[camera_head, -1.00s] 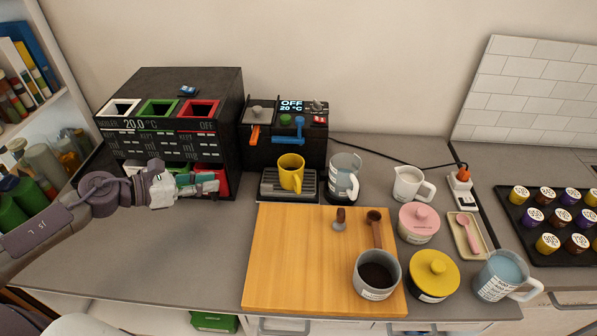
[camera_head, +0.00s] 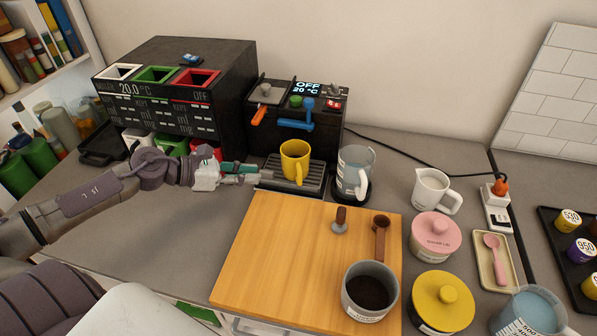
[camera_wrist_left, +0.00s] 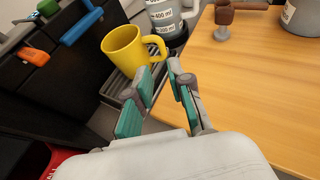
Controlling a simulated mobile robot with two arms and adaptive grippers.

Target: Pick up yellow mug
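The yellow mug (camera_head: 294,160) stands upright on the drip tray (camera_head: 268,186) of the black coffee machine (camera_head: 298,118). Its handle faces the front right. In the left wrist view, the yellow mug (camera_wrist_left: 126,52) is ahead of the fingers, to the upper left, with its handle towards them. My left gripper (camera_head: 256,177) is just left of the mug in the head view. In the left wrist view, my left gripper (camera_wrist_left: 156,72) is open, with a gap between its teal-padded fingers and nothing in it. My right gripper is not in view.
A glass jug (camera_head: 354,172) stands close to the mug's right. A wooden board (camera_head: 280,250) lies in front, with a grey cup of coffee (camera_head: 369,290) on it. A black dispenser (camera_head: 180,95) stands behind my left arm. A white pitcher (camera_head: 432,190) is further right.

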